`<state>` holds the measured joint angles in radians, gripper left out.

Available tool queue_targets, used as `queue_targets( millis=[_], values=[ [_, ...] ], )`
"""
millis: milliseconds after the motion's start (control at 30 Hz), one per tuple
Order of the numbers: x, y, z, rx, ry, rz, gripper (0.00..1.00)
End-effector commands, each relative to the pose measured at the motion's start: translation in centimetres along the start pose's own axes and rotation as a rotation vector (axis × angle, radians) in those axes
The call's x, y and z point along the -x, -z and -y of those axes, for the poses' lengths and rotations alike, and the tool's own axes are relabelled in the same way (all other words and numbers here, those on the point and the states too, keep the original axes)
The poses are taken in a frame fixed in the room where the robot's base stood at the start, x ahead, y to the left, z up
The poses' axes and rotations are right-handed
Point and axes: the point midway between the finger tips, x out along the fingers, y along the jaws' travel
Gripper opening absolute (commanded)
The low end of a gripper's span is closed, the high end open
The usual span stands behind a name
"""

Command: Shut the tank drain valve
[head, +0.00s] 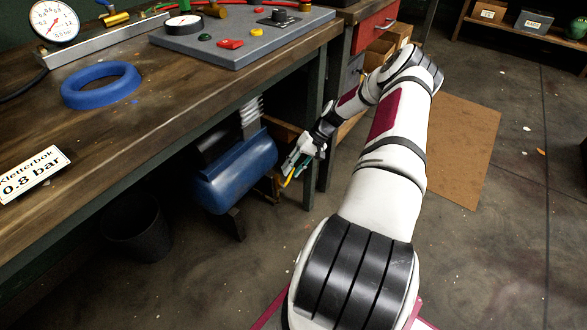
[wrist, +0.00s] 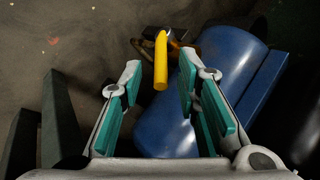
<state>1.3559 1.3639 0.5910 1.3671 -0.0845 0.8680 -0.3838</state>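The blue tank (head: 236,176) lies on its side under the workbench; it also fills the right half of the wrist view (wrist: 168,132). A yellow valve lever (wrist: 161,62) sticks out near the tank's end, by a brass-coloured fitting (wrist: 183,46). My gripper (wrist: 158,75) is open, with its teal-padded fingers to the left and right of the lever. A gap shows on both sides, and I cannot tell whether the lever is fully between the pads in depth.
The workbench (head: 180,100) overhangs the tank, and its leg (head: 309,120) stands just behind my gripper. A black bin (head: 136,226) stands left of the tank. A cardboard sheet (head: 462,150) lies on the floor at right. The floor in front of the tank is clear.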

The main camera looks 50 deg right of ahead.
Motion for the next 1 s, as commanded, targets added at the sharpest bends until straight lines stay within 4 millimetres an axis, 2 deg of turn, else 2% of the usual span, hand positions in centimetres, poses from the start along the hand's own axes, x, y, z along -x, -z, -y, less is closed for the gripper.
queue_targets(
  millis=[133,233,500,700,833,1000],
  values=[
    [0.5,0.0,0.0,0.000,0.000,-0.001,0.30],
    [1.6,0.0,0.0,0.000,-0.001,-0.001,0.30],
    [7.0,0.1,-0.1,0.000,-0.003,-0.003,0.30],
    [10.3,0.0,-0.1,0.000,-0.002,-0.001,0.30],
    [11.5,0.0,-0.1,0.000,-0.001,-0.001,0.30],
    [12.0,0.0,0.0,0.000,0.000,-0.001,0.30]
  ],
)
